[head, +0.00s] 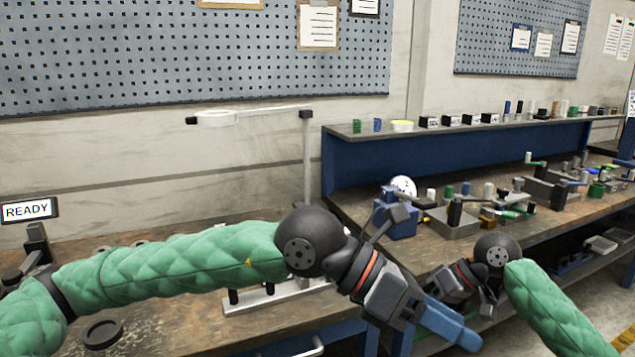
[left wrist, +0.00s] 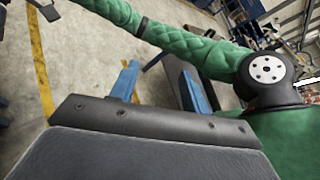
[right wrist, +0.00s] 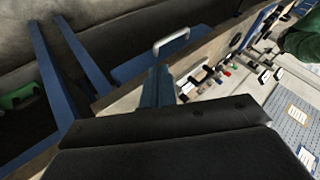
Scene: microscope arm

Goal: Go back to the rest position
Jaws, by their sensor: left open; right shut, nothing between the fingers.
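My left arm in its green sleeve crosses the head view from the left. Its gripper (head: 452,325), with blue fingers, points down and right in front of the gap between the benches. In the left wrist view the two blue fingers (left wrist: 162,88) stand apart with nothing between them. My right arm comes in from the lower right. Its dark wrist (head: 462,284) is close beside the left gripper in the picture, and its fingers are largely hidden there. In the right wrist view its blue fingers (right wrist: 157,88) are together and empty.
A microscope arm (head: 260,111) on a post stands at the left bench (head: 165,310), its base partly behind my left arm. The right bench (head: 350,207) holds a blue vise (head: 396,220) and several small parts. A READY sign (head: 29,209) is at far left. Floor shows at lower right.

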